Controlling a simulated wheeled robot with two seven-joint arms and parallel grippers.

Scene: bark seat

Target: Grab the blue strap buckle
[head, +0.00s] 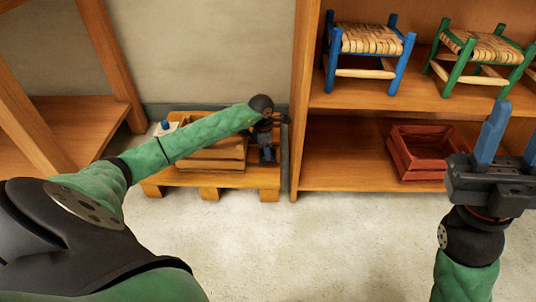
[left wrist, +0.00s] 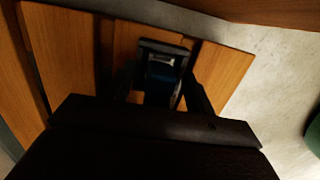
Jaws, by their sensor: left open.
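In the left wrist view a dark blue piece with a grey frame, which looks like the blue strap buckle (left wrist: 162,72), lies on the wooden pallet (left wrist: 70,50) in deep shadow. The fingers of my left gripper (left wrist: 163,88) stand open on either side of it; I cannot tell whether they touch it. In the head view my left gripper (head: 267,152) points down over the right end of the pallet (head: 155,182) and hides the buckle there. My right gripper (head: 508,137) is at the right edge, its blue fingers apart and empty.
A wooden crate (head: 212,158) stands on the pallet beside my left arm. A small blue-topped item (head: 165,126) is at its left. The shelf upright (head: 305,100) is close right of my left gripper. The shelves hold a blue stool (head: 368,45), a green stool (head: 480,52) and a red crate (head: 420,153).

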